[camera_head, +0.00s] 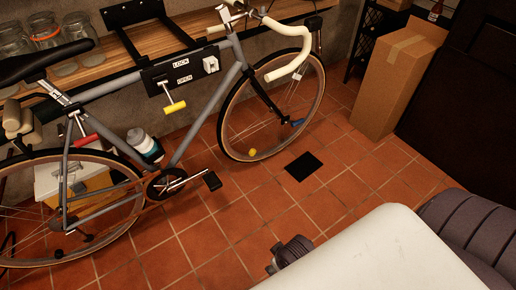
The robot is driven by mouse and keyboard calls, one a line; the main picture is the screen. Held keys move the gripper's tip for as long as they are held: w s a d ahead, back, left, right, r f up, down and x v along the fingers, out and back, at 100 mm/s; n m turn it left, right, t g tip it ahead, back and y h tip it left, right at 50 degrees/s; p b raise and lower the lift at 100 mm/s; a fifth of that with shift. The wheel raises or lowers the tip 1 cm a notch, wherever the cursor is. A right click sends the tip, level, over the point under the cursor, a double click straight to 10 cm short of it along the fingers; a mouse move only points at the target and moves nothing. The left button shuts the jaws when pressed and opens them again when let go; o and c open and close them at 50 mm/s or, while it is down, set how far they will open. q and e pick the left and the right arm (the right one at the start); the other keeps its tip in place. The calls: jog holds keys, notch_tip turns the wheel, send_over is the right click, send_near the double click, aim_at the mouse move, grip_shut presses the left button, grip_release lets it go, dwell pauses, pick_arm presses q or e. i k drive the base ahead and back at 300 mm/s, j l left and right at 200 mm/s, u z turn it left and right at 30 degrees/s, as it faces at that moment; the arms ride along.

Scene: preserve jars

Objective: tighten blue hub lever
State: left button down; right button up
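The blue hub lever (297,122) shows as a small blue piece by the hub of the front wheel (225,122) of a grey bicycle. Its exact angle is too small to tell. A yellow-handled lever (175,107) hangs below a dark panel (181,73) marked LOCK and OPEN. A red-handled lever (85,140) is near the seat tube. No gripper of mine can be made out, and none touches the bicycle.
A cardboard box (400,80) stands right of the front wheel. A black square (303,166) lies on the tiles. Glass jars (46,30) stand on the wooden shelf behind. A white-capped bottle (144,145) is near the frame. Tiled floor before the bicycle is mostly clear.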

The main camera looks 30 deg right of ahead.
aim_at(295, 124)
jog(key=i+l+z, duration=0.15)
jog(key=z, duration=0.3)
jog(key=i+z, duration=0.15)
jog(key=z, duration=0.3)
jog(key=i+l+z, duration=0.1)
jog(key=z, duration=0.35)
jog(key=i+j, duration=0.05)
jog(key=i, duration=0.05)
